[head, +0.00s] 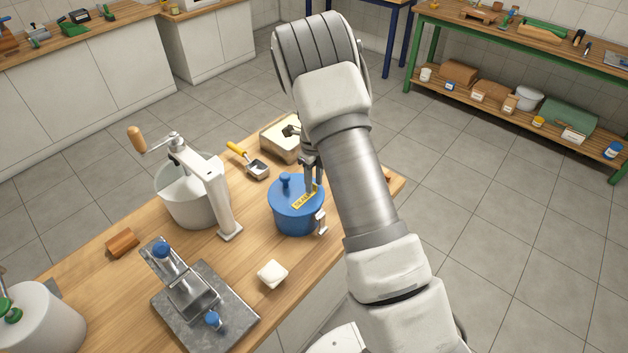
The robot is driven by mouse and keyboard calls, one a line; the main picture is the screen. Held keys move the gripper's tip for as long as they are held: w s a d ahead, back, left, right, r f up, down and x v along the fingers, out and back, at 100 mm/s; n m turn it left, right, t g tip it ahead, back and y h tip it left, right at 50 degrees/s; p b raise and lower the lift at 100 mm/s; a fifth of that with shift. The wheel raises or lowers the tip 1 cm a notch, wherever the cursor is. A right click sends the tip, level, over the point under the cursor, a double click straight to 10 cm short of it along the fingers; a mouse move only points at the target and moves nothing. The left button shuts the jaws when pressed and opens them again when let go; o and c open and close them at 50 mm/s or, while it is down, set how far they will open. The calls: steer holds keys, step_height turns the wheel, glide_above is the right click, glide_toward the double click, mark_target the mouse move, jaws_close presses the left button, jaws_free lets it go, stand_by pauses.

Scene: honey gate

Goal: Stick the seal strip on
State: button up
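A yellow seal strip (301,201) with dark lettering shows at the blue lidded pot (290,222). It lies slantwise across the right part of the lid, towards the front rim. I cannot tell whether it is pressed flat or held just above the lid. My gripper (312,188) points down at the strip's upper right end, close to the pot's right side. My arm comes in from the lower right. The fingertips are small and partly hidden, so I cannot tell whether they grip the strip. The pot is upright, with a blue knob on its lid and a metal latch at its right front.
A grey crank press pot (190,205) stands left of the blue pot. A yellow-handled scoop (255,167) and a tray (280,140) lie behind. A white block (272,274) and a metal plate fixture (205,318) are in front. Bare wood (243,258) lies between them.

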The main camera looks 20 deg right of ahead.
step_height(320, 180, up, 17)
steer(key=shift+r+b, duration=0.2)
steer(key=shift+b, duration=0.25)
stand_by(0.5)
